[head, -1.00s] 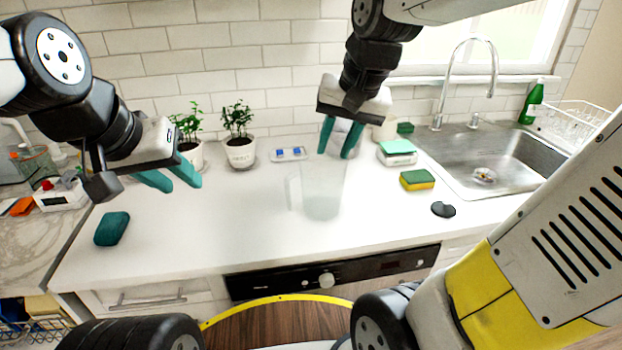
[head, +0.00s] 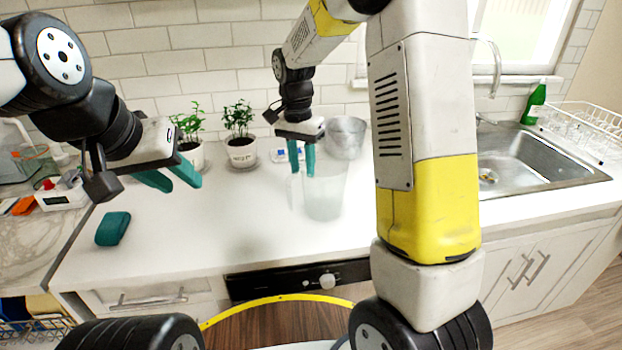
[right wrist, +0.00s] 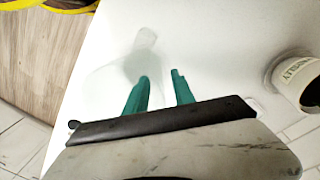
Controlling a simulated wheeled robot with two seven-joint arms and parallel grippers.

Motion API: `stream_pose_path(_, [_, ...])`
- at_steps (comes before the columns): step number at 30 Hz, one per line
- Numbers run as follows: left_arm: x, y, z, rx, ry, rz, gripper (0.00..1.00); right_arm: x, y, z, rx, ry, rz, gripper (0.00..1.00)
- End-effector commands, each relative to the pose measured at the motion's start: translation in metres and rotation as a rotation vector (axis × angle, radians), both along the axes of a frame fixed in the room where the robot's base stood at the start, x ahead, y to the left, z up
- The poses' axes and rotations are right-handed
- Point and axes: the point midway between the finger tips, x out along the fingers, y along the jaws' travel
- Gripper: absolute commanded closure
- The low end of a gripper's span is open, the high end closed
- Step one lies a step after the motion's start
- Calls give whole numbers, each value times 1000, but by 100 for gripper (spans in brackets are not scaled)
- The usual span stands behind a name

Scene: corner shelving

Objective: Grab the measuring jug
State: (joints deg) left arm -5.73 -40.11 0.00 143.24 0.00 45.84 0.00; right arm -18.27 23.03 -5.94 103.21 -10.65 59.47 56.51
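The measuring jug (head: 326,192) is clear and stands upright on the white counter, its handle on the left side. In the right wrist view it shows only as a faint, see-through outline (right wrist: 128,68) just beyond the fingertips. My right gripper (head: 303,175) points down at the jug's handle side, near its upper part. Its teal fingers are apart, with nothing clearly between them; I cannot tell whether they touch the jug. My left gripper (head: 172,184) is open and empty above the counter's left part.
Two potted plants (head: 242,152) (head: 190,152) stand by the wall, and a teal sponge (head: 112,229) lies at the left. My right arm hides the counter beside the sink (head: 540,165). The counter between sponge and jug is clear.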

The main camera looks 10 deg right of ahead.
Motion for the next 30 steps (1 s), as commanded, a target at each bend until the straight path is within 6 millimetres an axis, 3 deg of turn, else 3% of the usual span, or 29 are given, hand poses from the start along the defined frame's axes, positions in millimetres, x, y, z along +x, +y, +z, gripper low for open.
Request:
stream_pose_path(9, [0, 0, 0, 0, 0, 0, 64, -1, -5, -44, 1, 1, 1, 69])
stream_pose_path(18, [0, 0, 0, 0, 0, 0, 64, -1, -5, -50, 2, -1, 1, 69])
stream_pose_path(19, [0, 0, 0, 0, 0, 0, 64, -1, -5, -50, 2, -1, 1, 71])
stream_pose_path(24, [0, 0, 0, 0, 0, 0, 64, -1, -5, -50, 2, -1, 1, 100])
stream_pose_path(30, [0, 0, 0, 0, 0, 0, 64, -1, -5, -50, 2, -1, 1, 100])
